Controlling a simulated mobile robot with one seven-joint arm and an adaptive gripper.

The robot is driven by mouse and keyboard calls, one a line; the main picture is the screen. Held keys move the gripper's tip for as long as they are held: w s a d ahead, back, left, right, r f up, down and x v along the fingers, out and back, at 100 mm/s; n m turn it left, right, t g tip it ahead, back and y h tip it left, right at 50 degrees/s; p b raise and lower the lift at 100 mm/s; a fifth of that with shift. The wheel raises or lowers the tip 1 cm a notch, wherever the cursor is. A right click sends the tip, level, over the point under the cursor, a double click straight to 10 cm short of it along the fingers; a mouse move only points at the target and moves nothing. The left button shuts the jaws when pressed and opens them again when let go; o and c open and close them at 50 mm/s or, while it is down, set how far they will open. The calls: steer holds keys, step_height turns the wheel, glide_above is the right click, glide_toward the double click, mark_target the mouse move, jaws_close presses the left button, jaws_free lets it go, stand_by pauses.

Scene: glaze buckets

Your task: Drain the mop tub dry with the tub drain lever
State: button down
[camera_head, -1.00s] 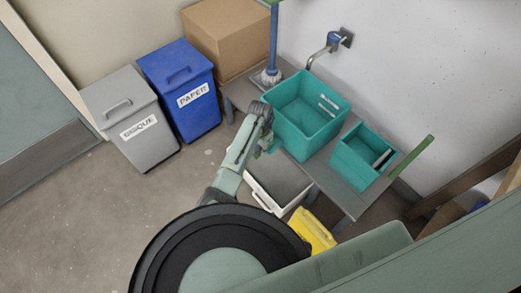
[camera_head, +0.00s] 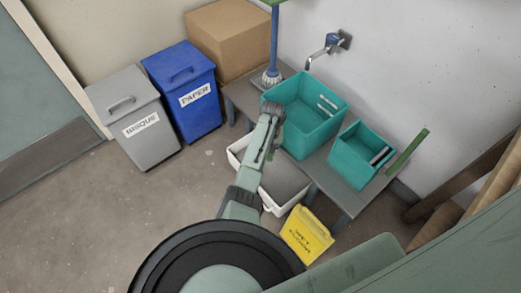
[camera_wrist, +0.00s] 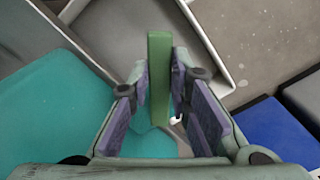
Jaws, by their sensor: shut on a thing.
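The large teal tub (camera_head: 336,111) stands on a grey bench below the wall tap, and its wall fills the left of the wrist view (camera_wrist: 50,120). A green lever (camera_wrist: 159,60) stands between the fingers of my gripper (camera_wrist: 160,85) in the wrist view, at the tub's side. My gripper is shut on this lever. In the head view my gripper (camera_head: 272,112) is at the near left wall of the large tub, and my arm hides the lever. A small white piece shows near the lever's lower end. The tub's bottom and any water cannot be made out.
A white-rimmed basin (camera_head: 272,208) sits on the floor below my arm. A smaller teal tub (camera_head: 352,165) stands right on the bench. A mop (camera_head: 273,50) stands behind. Blue (camera_head: 185,100) and grey (camera_head: 140,130) bins stand left; a yellow sign (camera_head: 306,235) is near.

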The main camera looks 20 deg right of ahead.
steer(key=shift+s+d+n+b, duration=0.15)
steer(key=shift+d+n, duration=0.5)
steer(key=shift+n, duration=0.7)
steer(key=shift+w+d+n+b, duration=0.1)
steer(key=shift+d+n, duration=0.55)
steer(key=shift+n, duration=0.65)
steer(key=shift+s+d+n+b, duration=0.15)
steer(key=shift+d+n, duration=0.5)
steer(key=shift+n, duration=0.7)
steer(key=shift+w, duration=0.1)
steer(key=c, duration=1.5)
jaws_free()
steer(key=shift+d, duration=0.1)
step_height(320, 180, up, 12)
steer(key=shift+r, duration=0.1)
